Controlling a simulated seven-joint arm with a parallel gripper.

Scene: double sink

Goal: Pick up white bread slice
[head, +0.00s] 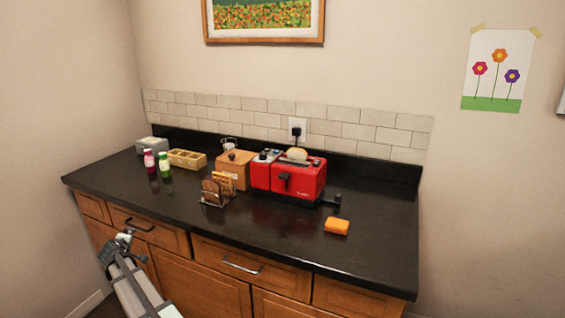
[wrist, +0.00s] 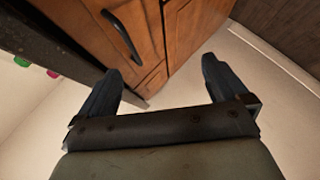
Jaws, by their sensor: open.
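A pale bread slice (head: 297,154) stands in the top of the red toaster (head: 300,182), with only its upper part showing. Brown slices (head: 212,190) stand in a small wire rack (head: 214,203) in front of a wooden box; I cannot tell whether a white slice is among them. My gripper (head: 125,237) is in front of the counter at the lower left, well away from the bread. In the wrist view my gripper (wrist: 162,68) is open and empty, with the cabinet front and floor beyond it. No bread shows in the wrist view.
The dark counter (head: 375,235) holds a wooden box (head: 234,169), a yellowish divided tray (head: 187,159), a red bottle (head: 149,161), a green bottle (head: 165,166) and an orange block (head: 337,226). Drawer handles (head: 242,266) stick out below its edge. The right front is mostly clear.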

